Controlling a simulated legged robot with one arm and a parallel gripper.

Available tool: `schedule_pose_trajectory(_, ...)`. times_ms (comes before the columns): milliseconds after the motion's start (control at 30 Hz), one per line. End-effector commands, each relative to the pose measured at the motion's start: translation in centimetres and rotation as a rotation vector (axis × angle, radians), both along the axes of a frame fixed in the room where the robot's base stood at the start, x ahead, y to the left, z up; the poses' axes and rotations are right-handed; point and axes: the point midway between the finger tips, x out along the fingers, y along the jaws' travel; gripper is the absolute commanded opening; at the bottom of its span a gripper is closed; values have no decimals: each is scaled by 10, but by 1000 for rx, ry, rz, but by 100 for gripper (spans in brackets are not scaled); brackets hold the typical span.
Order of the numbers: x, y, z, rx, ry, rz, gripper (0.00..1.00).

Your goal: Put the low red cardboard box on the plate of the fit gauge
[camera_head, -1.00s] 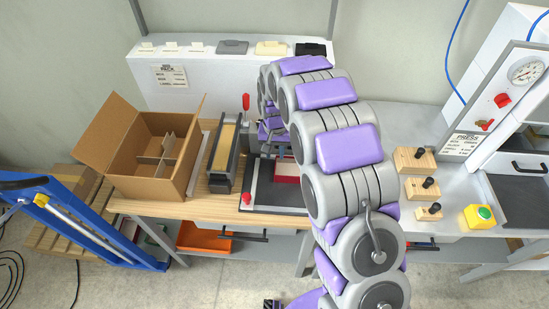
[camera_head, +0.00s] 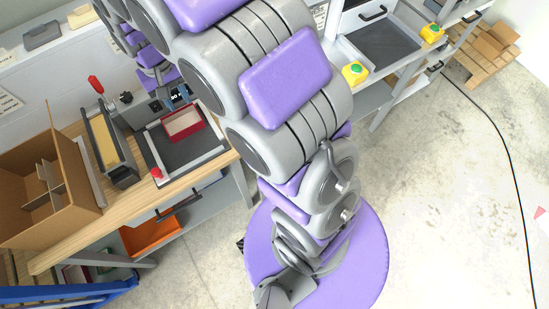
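The low red cardboard box (camera_head: 184,124), with a pale inside, rests on the dark plate (camera_head: 201,149) of the fit gauge, inside its light frame. The gauge has a small lit display (camera_head: 179,93) at its back and a red knob (camera_head: 157,173) at its front left corner. My gripper (camera_head: 163,88) hangs beyond the box, near the back of the gauge and close to the display. It looks apart from the box. Its fingers are too small and partly hidden, so whether they are open cannot be told.
A brown carton with dividers (camera_head: 68,226) stands left on the wooden bench (camera_head: 123,206). A long tray-like fixture (camera_head: 128,176) with a red-handled lever (camera_head: 96,85) stands beside the gauge. My large arm links cover the middle. An orange bin (camera_head: 149,236) sits below.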

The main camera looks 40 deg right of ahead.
Motion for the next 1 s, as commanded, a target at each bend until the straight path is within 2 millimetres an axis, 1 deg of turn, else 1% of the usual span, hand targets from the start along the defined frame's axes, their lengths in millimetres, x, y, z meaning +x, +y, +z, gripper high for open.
schedule_pose_trajectory(33,-18,-10,12,0,3,-2,33)
schedule_pose_trajectory(100,-41,-21,23,0,9,-1,33)
schedule_pose_trajectory(267,-98,-44,43,1,30,3,33)
schedule_pose_trajectory(300,-113,-50,47,1,35,3,33)
schedule_pose_trajectory(367,-135,-56,51,3,42,6,33)
schedule_pose_trajectory(400,-151,-61,54,4,49,8,33)
schedule_pose_trajectory(467,-173,-67,57,5,56,10,33)
schedule_pose_trajectory(500,-189,-71,58,7,63,13,33)
schedule_pose_trajectory(600,-225,-78,58,10,74,17,33)
schedule_pose_trajectory(700,-257,-83,56,13,86,22,33)
schedule_pose_trajectory(833,-284,-86,53,16,95,29,33)
schedule_pose_trajectory(900,-293,-87,51,17,100,30,33)
schedule_pose_trajectory(1000,-298,-87,51,18,101,31,33)
